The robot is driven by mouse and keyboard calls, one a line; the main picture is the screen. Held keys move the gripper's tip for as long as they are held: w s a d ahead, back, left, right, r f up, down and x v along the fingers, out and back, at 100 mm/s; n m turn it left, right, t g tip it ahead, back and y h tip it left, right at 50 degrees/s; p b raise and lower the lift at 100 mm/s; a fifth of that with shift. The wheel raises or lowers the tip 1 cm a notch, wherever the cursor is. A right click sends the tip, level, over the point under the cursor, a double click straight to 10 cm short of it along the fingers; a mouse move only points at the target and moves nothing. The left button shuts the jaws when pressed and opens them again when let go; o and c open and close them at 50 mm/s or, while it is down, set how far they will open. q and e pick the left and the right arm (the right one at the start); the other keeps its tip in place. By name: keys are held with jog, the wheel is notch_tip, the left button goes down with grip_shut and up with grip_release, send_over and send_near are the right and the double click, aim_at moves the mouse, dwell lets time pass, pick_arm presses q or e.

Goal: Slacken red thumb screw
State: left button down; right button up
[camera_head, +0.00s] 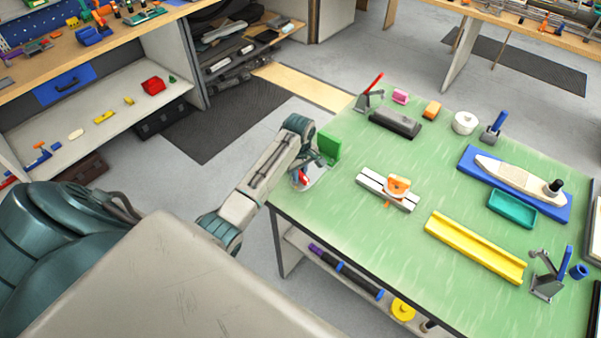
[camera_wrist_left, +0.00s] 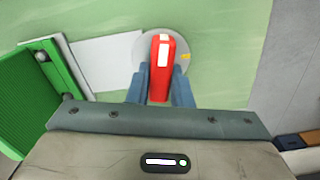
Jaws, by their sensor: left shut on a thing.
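The red thumb screw (camera_head: 302,177) is at the left edge of the green table, partly hidden by my left arm. In the left wrist view, the red thumb screw (camera_wrist_left: 161,55) is a narrow upright bar with white patches. It stands over a round grey disc (camera_wrist_left: 146,47) with a small yellow mark. My left gripper (camera_wrist_left: 159,88) has its blue fingers on both sides of the red bar and is shut on it. A green upright block (camera_head: 330,147) stands beside it and also shows at left in the wrist view (camera_wrist_left: 35,95). My right gripper is not in view.
A white rail with an orange piece (camera_head: 398,185) sits to the right on the table (camera_head: 330,222).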

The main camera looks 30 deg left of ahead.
pick_arm(q)
jog(key=n, duration=0.4)
jog(key=shift+s, duration=0.2)
jog(key=c, duration=1.2)
grip_release()
jog(key=shift+c, duration=0.2)
jog(key=shift+r, duration=4)
